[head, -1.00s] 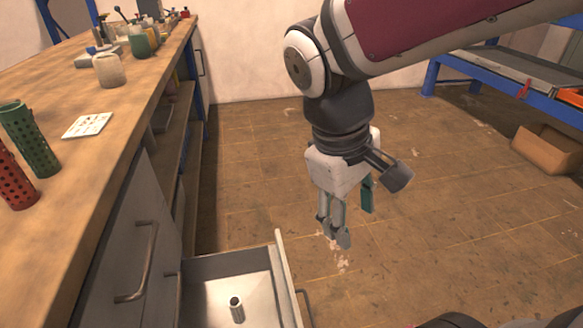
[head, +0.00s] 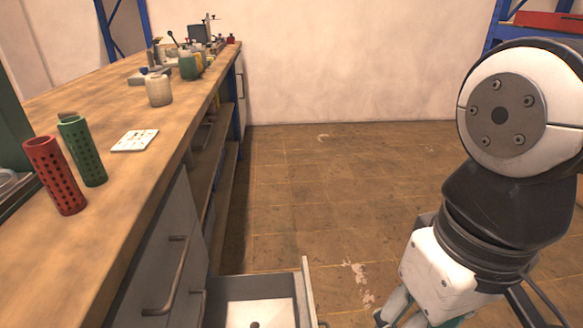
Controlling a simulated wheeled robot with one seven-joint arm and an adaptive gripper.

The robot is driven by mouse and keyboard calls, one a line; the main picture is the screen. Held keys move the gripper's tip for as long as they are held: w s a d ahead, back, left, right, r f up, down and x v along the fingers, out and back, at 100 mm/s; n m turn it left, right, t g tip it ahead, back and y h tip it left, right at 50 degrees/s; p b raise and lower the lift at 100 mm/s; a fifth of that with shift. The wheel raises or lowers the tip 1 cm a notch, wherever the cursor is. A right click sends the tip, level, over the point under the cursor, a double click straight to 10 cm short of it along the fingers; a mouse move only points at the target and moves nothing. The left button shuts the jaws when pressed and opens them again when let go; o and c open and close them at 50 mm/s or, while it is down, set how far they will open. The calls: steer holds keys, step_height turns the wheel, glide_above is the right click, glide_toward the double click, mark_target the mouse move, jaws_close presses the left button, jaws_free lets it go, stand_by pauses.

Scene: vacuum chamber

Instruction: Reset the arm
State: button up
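My gripper (head: 402,318) is at the bottom right of the head view, below my wrist. It points down and is cut off by the lower edge, so its fingertips are hidden. It is to the right of the open drawer (head: 308,290), over the floor, apart from the drawer. I cannot see whether it holds anything.
The drawer stands open from the workbench (head: 105,235), with a small metal piece (head: 255,324) in it. A red perforated tube (head: 55,177), a green perforated tube (head: 83,152) and a white card (head: 135,140) are on the bench. The floor (head: 330,190) beyond is clear.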

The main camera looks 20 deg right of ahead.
stand_by(0.5)
step_height(320, 180, up, 31)
steer(key=t+p, duration=0.4)
steer(key=p, duration=2.5)
steer(key=shift+d, duration=0.3)
